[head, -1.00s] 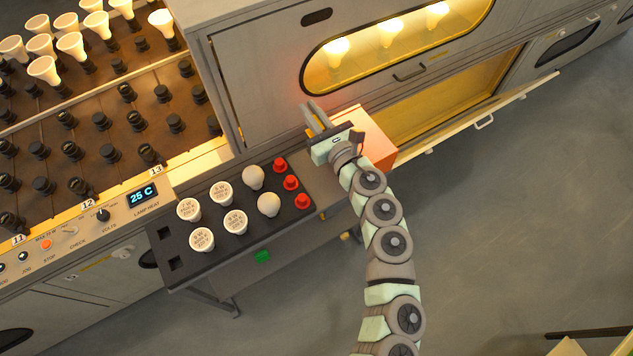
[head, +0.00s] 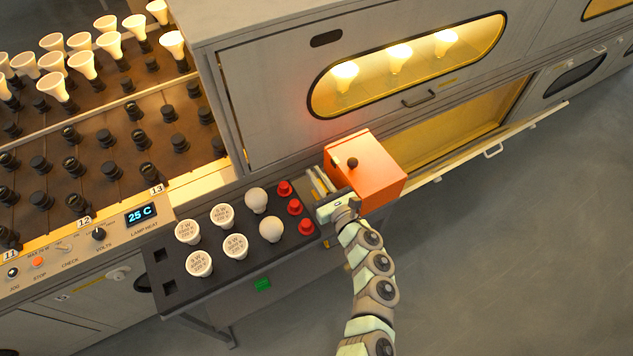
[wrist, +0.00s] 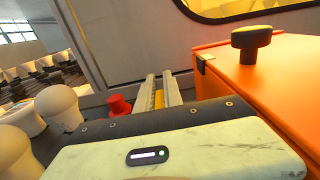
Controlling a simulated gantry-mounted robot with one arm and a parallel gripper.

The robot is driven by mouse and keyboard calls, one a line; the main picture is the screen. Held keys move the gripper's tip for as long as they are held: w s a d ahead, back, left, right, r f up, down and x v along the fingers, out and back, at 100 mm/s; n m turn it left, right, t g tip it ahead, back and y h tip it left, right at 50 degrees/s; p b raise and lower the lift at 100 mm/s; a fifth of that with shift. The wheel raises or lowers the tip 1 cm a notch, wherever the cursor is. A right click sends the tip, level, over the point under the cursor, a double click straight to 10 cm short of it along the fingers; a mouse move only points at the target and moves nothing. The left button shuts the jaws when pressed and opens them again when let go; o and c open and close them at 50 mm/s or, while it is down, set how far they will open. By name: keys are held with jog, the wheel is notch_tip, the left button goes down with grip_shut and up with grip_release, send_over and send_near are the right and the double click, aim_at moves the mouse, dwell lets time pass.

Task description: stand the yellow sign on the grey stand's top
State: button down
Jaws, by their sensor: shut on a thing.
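My gripper (head: 316,174) is low between the red caps and the orange box, its fingers pointing away from my arm. In the wrist view its two fingers (wrist: 160,84) are close together with a yellow sliver, the yellow sign (wrist: 159,99), between them. Most of the sign is hidden by the fingers and the gripper body, so its tilt and whether it touches anything below cannot be told. I cannot clearly make out a grey stand; the area under my gripper is largely covered.
The orange box (head: 378,178) with a black knob (head: 352,162) is close on the gripper's right. Red caps (head: 294,207) and white bulbs (head: 271,229) stand in the dark tray (head: 184,272) on its left. The grey cabinet (head: 270,110) rises behind.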

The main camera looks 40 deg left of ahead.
jog(key=shift+f, duration=1.3)
jog(key=shift+f+b, duration=0.2)
jog(key=shift+b, duration=0.35)
jog(key=c, duration=1.5)
grip_release()
jog(key=shift+r, duration=0.1)
jog(key=shift+r+p, duration=0.2)
jog(key=shift+p, duration=0.15)
jog(key=p+v, duration=0.1)
jog(key=v, duration=1.1)
